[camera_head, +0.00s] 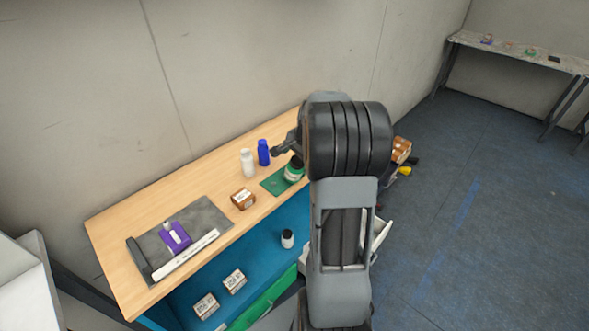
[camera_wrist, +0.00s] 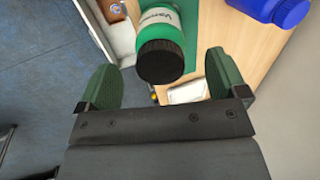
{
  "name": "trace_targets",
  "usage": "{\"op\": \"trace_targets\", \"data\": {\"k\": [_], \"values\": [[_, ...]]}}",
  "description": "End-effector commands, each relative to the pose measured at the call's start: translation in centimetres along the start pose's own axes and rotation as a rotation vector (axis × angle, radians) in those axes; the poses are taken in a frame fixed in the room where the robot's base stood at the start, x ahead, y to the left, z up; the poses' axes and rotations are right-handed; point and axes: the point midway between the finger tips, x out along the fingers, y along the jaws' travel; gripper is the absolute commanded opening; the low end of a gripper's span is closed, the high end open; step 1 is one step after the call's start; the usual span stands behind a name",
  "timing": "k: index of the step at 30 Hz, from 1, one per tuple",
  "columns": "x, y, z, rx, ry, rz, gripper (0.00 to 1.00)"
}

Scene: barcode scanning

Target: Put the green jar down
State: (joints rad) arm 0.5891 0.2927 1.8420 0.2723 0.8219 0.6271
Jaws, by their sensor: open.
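The green jar (camera_head: 293,170) has a black lid, a green body and a white label. It stands on a green mat (camera_head: 272,184) near the right end of the wooden table. In the wrist view, the jar (camera_wrist: 163,32) lies between and slightly beyond my gripper's (camera_wrist: 162,60) two green fingers, with its lid facing the camera. The fingers are spread wide, with a visible gap on each side of the jar. In the head view, my arm hides part of the area around the jar.
A blue bottle (camera_head: 263,152) and a white bottle (camera_head: 247,162) stand close left of the jar. A brown box (camera_head: 243,199) sits nearer the front edge. A purple item (camera_head: 175,237) lies on a grey mat (camera_head: 205,215) at left. A blue shelf below holds several items.

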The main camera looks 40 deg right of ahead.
Motion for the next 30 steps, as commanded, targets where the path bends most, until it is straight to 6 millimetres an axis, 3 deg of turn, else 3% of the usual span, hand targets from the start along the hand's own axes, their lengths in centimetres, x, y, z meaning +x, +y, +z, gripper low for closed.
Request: {"op": "trace_targets", "data": {"k": [5,15,25,30], "values": [[0.8,0.0,0.0,-0.002,-0.001,0.001,0.92],[5.0,0.1,-0.2,-0.002,0.0,0.001,0.92],[5.6,0.1,-0.2,-0.002,0.002,0.0,0.92],[5.6,0.1,-0.2,-0.002,0.001,0.0,0.77]]}}
